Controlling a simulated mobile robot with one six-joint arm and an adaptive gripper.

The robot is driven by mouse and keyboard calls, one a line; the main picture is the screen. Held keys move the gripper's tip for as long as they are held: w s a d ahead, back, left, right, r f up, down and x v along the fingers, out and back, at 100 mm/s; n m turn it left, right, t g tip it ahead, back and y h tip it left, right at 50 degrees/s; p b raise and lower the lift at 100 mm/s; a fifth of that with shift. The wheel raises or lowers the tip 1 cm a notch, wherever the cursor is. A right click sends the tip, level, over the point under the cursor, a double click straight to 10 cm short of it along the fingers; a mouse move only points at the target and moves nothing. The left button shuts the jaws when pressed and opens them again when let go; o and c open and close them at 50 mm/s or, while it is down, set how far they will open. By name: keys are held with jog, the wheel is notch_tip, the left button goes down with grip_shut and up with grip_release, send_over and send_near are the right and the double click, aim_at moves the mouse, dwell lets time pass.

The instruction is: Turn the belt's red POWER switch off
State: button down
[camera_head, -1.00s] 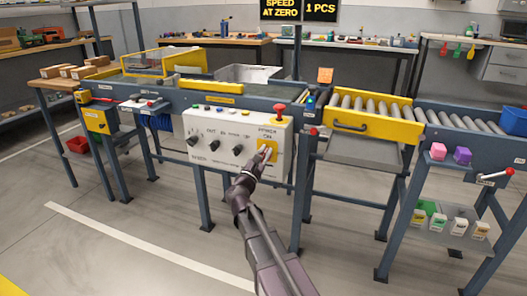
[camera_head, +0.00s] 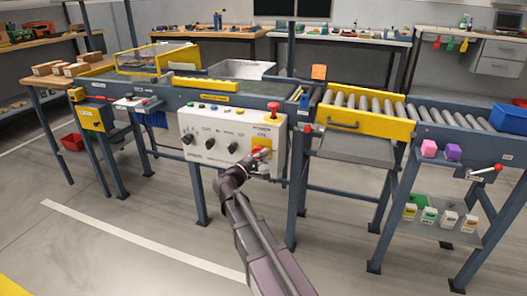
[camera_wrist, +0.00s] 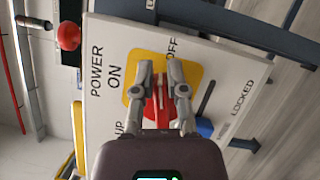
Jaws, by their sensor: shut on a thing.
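The red POWER switch (camera_wrist: 156,106) sits on a yellow plate (camera_wrist: 190,72) on the white control panel (camera_head: 205,128). ON is printed at the plate's left and OFF above it in the wrist view. My gripper (camera_wrist: 161,82) is shut on the switch handle, one finger on each side, and the fingers hide part of it. The handle's pale line runs up the picture, seemingly towards the OFF side.
A red mushroom button (camera_head: 273,107) stands on the panel's top right, also in the wrist view (camera_wrist: 68,36). Several black knobs line the panel. A blue lock-like part (camera_wrist: 204,128) is beside the switch. A yellow roller section (camera_head: 365,125) is to the right. Floor in front is clear.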

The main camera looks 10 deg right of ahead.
jog(key=shift+w+a+f+m+g+y+p, duration=0.1)
jog(key=shift+w+f+m+g+y+p, duration=0.15)
jog(key=shift+m, duration=0.5)
jog(key=shift+w+f+m+g+y+p, duration=0.1)
jog(key=shift+m+y+p, duration=0.2)
jog(key=shift+m, duration=0.45)
jog(key=c, duration=0.7)
grip_release()
jog(key=shift+r, duration=0.1)
jog(key=shift+c, duration=0.2)
jog(key=shift+o, duration=0.4)
jog(key=shift+s, duration=0.15)
jog(key=shift+s, duration=0.1)
